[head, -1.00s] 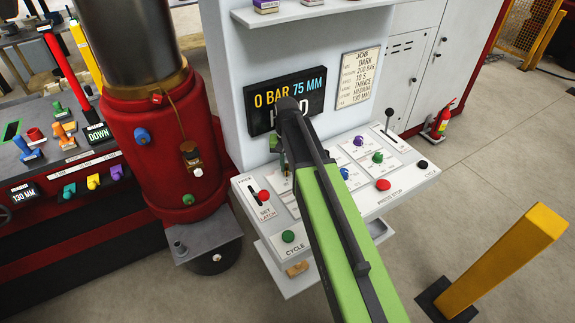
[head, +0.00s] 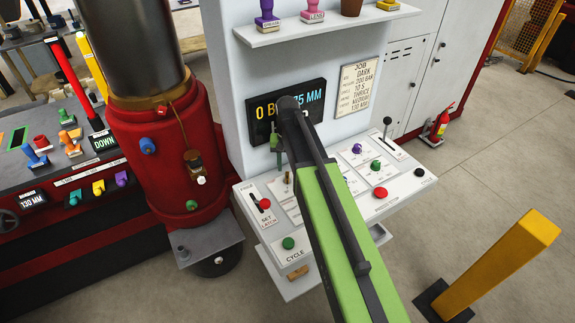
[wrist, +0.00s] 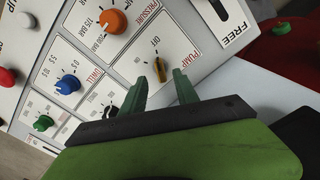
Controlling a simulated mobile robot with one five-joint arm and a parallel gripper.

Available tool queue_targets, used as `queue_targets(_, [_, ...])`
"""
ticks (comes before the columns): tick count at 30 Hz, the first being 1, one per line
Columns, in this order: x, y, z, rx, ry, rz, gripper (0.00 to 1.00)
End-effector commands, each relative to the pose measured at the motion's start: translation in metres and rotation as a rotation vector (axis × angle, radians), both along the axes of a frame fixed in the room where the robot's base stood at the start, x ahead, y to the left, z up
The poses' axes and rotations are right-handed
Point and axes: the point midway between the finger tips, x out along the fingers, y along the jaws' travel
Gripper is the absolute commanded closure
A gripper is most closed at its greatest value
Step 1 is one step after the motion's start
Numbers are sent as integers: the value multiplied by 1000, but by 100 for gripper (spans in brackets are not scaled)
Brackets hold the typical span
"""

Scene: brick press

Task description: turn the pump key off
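The pump key (wrist: 158,68) is a small brass-yellow key on a white plate marked PUMP, with ON and OFF lettering, in the wrist view. It stands near the OFF and ON marks; which one it points to is hard to tell. My gripper (wrist: 162,77) is open, its two green fingers pointing at the panel. In the picture the key shows between and just beyond the fingertips; I see no finger closed on it. In the head view my arm covers much of the panel, and a small brass piece, likely the key (head: 287,178), shows beside it.
An orange pressure knob (wrist: 112,21), a blue knob (wrist: 67,84) and a green knob (wrist: 43,122) sit close by on the panel. A red knob (head: 265,204) and green cycle button (head: 288,243) are left of my arm. A yellow post (head: 500,260) stands right.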

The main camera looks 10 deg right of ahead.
Motion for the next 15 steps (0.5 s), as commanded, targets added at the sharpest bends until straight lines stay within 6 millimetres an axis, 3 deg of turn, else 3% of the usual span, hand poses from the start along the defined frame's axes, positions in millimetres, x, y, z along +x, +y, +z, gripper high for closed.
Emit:
queue_targets(1, [0,0,24,0,0,0,64])
queue_targets(15, [1,1,122,0,0,1,64])
